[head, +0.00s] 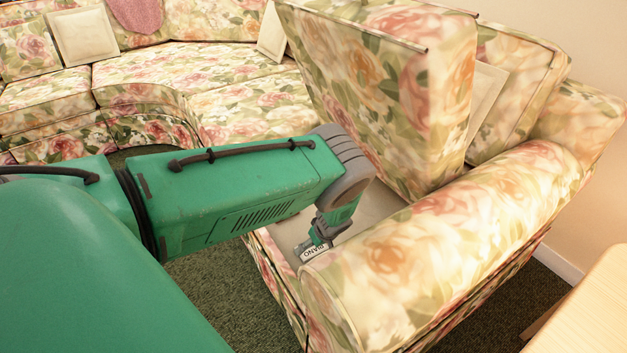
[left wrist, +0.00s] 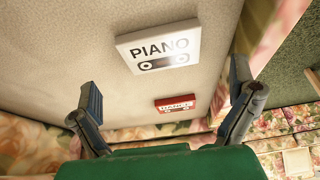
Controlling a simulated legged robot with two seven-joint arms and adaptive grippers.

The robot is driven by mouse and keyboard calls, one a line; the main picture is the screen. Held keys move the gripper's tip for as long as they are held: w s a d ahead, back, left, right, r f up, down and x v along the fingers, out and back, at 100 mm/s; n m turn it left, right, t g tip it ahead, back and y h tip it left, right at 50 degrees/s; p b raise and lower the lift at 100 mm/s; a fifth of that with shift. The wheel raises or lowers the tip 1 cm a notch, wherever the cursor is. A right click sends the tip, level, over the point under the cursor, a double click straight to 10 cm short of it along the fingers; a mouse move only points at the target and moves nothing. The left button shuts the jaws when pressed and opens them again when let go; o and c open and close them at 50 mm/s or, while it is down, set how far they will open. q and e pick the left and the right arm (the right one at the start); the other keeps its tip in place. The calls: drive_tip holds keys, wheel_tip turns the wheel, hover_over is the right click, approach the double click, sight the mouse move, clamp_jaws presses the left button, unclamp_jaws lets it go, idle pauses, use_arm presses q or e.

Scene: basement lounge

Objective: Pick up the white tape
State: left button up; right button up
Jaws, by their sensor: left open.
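The white tape (left wrist: 158,62) is a flat white cassette marked "PIANO". It lies on the beige sofa base (left wrist: 60,55) where a seat cushion is raised. In the head view a part of the white tape (head: 313,253) shows just below my left gripper (head: 322,236). My left gripper also shows in the left wrist view (left wrist: 165,78). Its fingers are spread wide and empty, and the white tape appears between and beyond their tips. The wrist and fingers hide part of the tape in the head view. My right gripper is not in view.
A red tape (left wrist: 176,104) marked "DANCE" lies on the base near the white one. The raised floral cushion (head: 385,80) stands behind my gripper, and the sofa armrest (head: 440,240) is at its right. A pale wooden surface (head: 590,310) is at the lower right.

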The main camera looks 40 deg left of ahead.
use_arm(q)
drive_tip(key=shift+a+f, duration=0.35)
drive_tip(key=shift+f, duration=0.1)
drive_tip(key=b+x, duration=0.4)
drive_tip(key=x, duration=0.1)
drive_tip(key=shift+d, duration=0.1)
drive_tip(key=shift+r, duration=0.1)
drive_tip(key=c, duration=1.1)
